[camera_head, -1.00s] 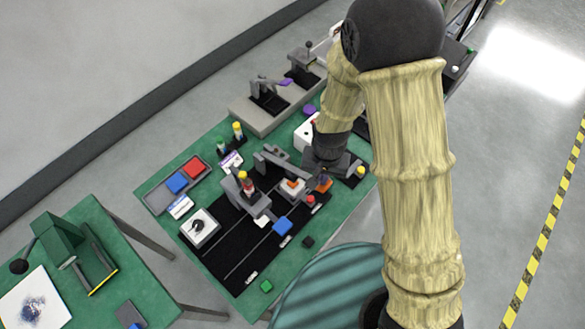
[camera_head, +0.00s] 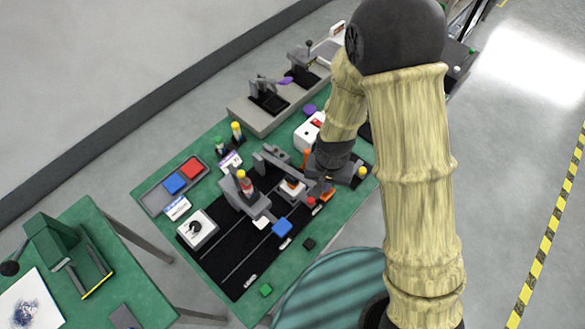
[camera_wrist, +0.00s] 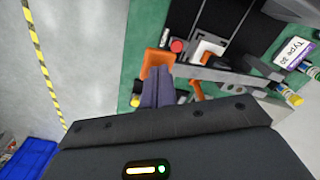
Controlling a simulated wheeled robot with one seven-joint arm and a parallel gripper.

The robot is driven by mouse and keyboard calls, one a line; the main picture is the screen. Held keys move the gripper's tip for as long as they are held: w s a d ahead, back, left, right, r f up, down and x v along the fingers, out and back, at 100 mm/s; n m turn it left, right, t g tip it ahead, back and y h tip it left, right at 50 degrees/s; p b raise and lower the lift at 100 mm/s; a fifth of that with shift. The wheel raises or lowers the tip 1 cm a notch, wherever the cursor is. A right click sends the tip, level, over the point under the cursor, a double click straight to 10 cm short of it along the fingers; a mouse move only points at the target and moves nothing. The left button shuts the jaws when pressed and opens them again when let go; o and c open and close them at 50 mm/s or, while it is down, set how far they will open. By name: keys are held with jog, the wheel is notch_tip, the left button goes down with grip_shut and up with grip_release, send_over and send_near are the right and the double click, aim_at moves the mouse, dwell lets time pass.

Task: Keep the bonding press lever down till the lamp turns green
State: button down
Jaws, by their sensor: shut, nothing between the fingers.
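A grey press with a long arm (camera_head: 276,163) stands on the green bench, and its grey bar also shows in the wrist view (camera_wrist: 232,74). An orange grip (camera_wrist: 157,59) lies right at my gripper's fingertips (camera_wrist: 158,76); in the head view, orange also shows (camera_head: 327,195) below my gripper (camera_head: 326,182). My gripper is shut and empty, its fingers close to or touching the grip; I cannot tell which. A white holder with an orange part (camera_wrist: 207,50) sits beside the bar. A red round cap (camera_wrist: 177,45) is near it; I cannot tell whether it is the lamp. No green lamp shows on the press.
A second orange piece (camera_wrist: 195,90) is behind the fingers. Open floor lies to the right.

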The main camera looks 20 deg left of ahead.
jog(key=shift+s+d+f+b, duration=0.1)
jog(key=shift+d+f+b, duration=0.1)
jog(key=shift+f+b, duration=0.65)
jog(key=shift+s+d+f+b, duration=0.1)
jog(key=shift+d+f+b, duration=0.1)
jog(key=shift+f+b, duration=0.6)
jog(key=shift+f, duration=0.25)
jog(key=shift+d+f+b, duration=0.1)
jog(key=shift+f+b, duration=1.05)
jog(key=shift+f, duration=0.6)
jog(key=shift+s+f, duration=0.15)
dwell(2.0)
